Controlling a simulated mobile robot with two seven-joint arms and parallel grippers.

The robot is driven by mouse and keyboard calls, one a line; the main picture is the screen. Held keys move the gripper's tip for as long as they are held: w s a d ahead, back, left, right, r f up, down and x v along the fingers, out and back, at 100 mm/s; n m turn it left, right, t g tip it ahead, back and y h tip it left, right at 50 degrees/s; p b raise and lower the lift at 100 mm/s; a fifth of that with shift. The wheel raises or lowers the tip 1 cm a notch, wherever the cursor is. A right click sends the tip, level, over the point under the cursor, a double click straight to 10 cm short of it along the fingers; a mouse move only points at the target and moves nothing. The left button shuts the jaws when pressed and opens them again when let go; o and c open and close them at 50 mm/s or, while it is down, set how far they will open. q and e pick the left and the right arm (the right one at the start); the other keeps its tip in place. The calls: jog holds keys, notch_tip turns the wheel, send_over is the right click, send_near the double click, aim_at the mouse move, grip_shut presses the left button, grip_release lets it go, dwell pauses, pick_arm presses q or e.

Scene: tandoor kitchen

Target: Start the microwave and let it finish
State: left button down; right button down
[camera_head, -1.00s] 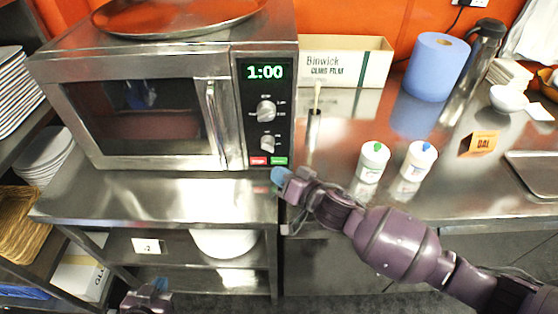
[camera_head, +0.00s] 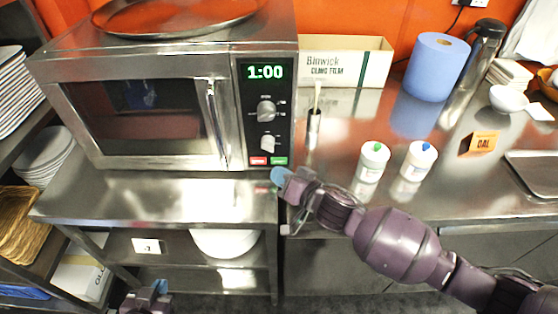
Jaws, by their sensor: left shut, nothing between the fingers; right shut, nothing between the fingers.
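The steel microwave (camera_head: 160,62) stands on a steel bench at the left, its door shut. Its display (camera_head: 265,72) reads 1:00 in green. Below are two dials, then a red button (camera_head: 258,161) and a green button (camera_head: 279,161) side by side. My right gripper (camera_head: 279,178) is shut and empty, its blue tip just below the green button and apart from it as far as I can tell. My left gripper (camera_head: 158,287) is shut at the bottom edge, low in front of the shelves and well away from the microwave.
A round tray (camera_head: 175,14) lies on top of the microwave. To the right are a cling film box (camera_head: 345,62), a blue roll (camera_head: 436,66), a flask (camera_head: 474,68) and two white bottles (camera_head: 374,160). Stacked plates (camera_head: 44,155) stand at the left.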

jog(key=shift+w, duration=0.15)
jog(key=shift+w+r, duration=0.1)
jog(key=shift+w, duration=0.1)
jog(key=shift+w+r, duration=0.15)
dwell(0.4)
